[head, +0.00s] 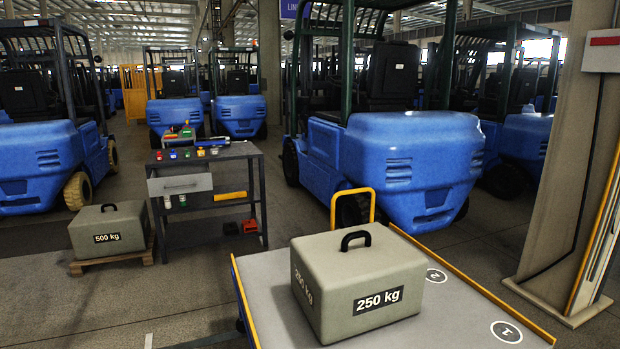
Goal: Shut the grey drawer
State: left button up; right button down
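The grey drawer (179,184) is in the dark workbench (228,155), left of the middle in the head view. Its light grey front has a bar handle and faces me, below the bench top. At this distance I cannot tell for sure how far it stands out from the bench. Neither of my grippers shows in the head view.
A grey 250 kg weight (374,269) stands on a flat cart (470,317) with yellow edges, close in front. A 500 kg weight (108,226) sits on a wooden pallet (112,259) left of the bench. Blue forklifts (413,160) stand behind. Floor shows before the bench.

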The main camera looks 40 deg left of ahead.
aim_at(176, 180)
jog(key=z, duration=2.35)
jog(key=k+j+z, duration=0.3)
jog(key=z, duration=0.15)
jog(key=k+j+z, duration=0.2)
jog(key=z, duration=0.2)
jog(key=k+z, duration=0.55)
jog(key=k, duration=0.6)
jog(key=k+z, duration=0.15)
jog(key=k, duration=0.55)
jog(key=k+l+z, duration=0.1)
jog(key=k, duration=0.6)
jog(key=k+u, duration=0.15)
jog(key=k, duration=0.3)
jog(key=k+u, duration=0.15)
jog(key=k, duration=0.3)
jog(key=k+j+u, duration=0.2)
jog(key=k, duration=0.25)
jog(key=k+j+u, duration=0.15)
jog(key=k, duration=0.3)
jog(key=k+u, duration=0.15)
jog(key=u, duration=2.05)
